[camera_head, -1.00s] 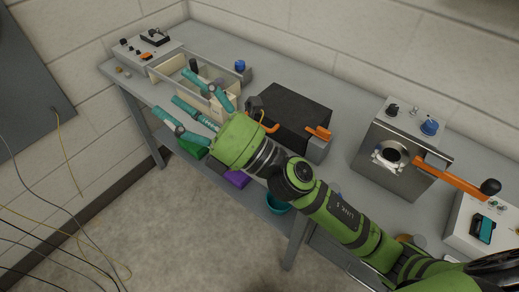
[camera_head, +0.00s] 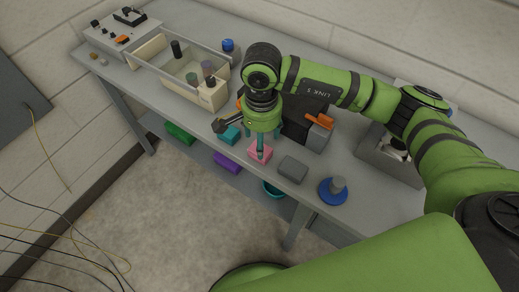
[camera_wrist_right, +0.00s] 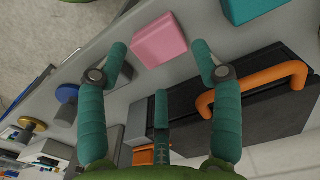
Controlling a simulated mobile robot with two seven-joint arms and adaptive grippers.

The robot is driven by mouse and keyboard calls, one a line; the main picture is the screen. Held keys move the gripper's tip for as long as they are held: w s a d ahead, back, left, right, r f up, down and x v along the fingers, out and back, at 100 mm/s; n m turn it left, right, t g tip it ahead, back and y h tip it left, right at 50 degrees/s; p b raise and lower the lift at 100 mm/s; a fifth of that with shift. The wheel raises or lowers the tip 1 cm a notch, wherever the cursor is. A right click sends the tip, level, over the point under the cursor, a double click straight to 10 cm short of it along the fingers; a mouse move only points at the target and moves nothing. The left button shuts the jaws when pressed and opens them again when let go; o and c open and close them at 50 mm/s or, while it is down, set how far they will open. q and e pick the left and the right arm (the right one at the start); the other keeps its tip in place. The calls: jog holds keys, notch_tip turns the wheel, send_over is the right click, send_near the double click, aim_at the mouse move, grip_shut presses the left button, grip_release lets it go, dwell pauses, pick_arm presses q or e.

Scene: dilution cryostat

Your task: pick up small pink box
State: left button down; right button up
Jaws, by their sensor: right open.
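The small pink box (camera_head: 261,151) sits on the bench near its front edge, partly hidden by a teal finger in the head view. My right gripper (camera_head: 256,145) points down just above and behind it, with its fingers spread and empty. In the right wrist view the pink box (camera_wrist_right: 158,41) lies ahead of the right gripper (camera_wrist_right: 160,52), between the two upper fingertips. Whether a finger touches it I cannot tell. My left gripper is not in view.
A teal box (camera_head: 229,134) and a grey box (camera_head: 292,169) flank the pink box. A blue round-based object (camera_head: 333,190) stands further right. A black case (camera_head: 302,120) with orange handles is behind. A cream bin (camera_head: 150,52) stands left. Green and purple boxes (camera_head: 227,162) are on the lower shelf.

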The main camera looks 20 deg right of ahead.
aim_at(268, 151)
jog(key=shift+f, duration=0.45)
notch_tip(268, 151, down, 4)
jog(key=shift+s+a+f+b, duration=0.1)
jog(key=shift+a+f+b, duration=0.1)
jog(key=shift+b, duration=0.65)
jog(key=shift+r, duration=0.1)
jog(key=c, duration=1)
jog(key=shift+c, duration=0.3)
